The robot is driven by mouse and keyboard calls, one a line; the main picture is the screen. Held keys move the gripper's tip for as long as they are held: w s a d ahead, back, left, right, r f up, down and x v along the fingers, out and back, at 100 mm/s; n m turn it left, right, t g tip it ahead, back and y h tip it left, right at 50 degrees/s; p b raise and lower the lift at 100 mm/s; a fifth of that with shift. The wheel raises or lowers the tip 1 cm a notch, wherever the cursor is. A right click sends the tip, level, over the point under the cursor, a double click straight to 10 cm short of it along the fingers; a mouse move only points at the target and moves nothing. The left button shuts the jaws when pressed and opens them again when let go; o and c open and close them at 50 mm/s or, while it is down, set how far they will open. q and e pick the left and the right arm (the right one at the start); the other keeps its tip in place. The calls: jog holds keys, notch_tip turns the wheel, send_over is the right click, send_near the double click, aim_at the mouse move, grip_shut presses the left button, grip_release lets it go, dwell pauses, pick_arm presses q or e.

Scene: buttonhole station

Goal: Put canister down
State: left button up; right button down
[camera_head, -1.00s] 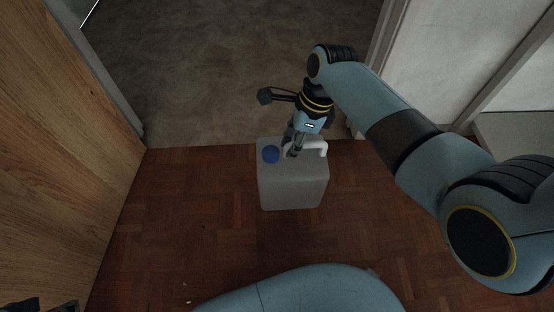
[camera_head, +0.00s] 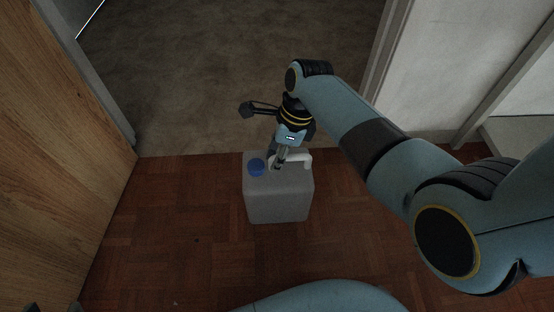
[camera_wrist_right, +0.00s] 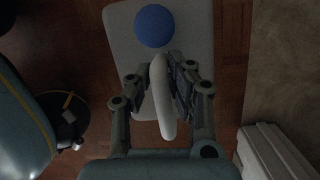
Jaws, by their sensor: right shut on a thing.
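The canister (camera_head: 278,200) is a grey-white jug with a blue cap (camera_head: 256,167) and a pale handle (camera_head: 303,160). It is upright over the wooden floor in the head view; I cannot tell whether its base touches the floor. My right gripper (camera_head: 279,163) is shut on the handle from above. In the right wrist view, the two fingers (camera_wrist_right: 166,88) close around the handle (camera_wrist_right: 162,100), with the blue cap (camera_wrist_right: 154,26) just beyond them. My left gripper cannot be made out; only a dark bit shows at the bottom left corner.
A wooden door panel (camera_head: 50,150) stands at the left. A white door frame (camera_head: 385,75) and wall are at the right. Brown carpet (camera_head: 200,80) lies beyond the doorway. The parquet (camera_head: 180,230) around the canister is clear.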

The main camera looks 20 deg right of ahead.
jog(key=shift+w+f, duration=0.1)
dwell(0.3)
jog(key=c, duration=1.2)
grip_release()
jog(key=shift+f, duration=0.15)
jog(key=shift+c, duration=0.2)
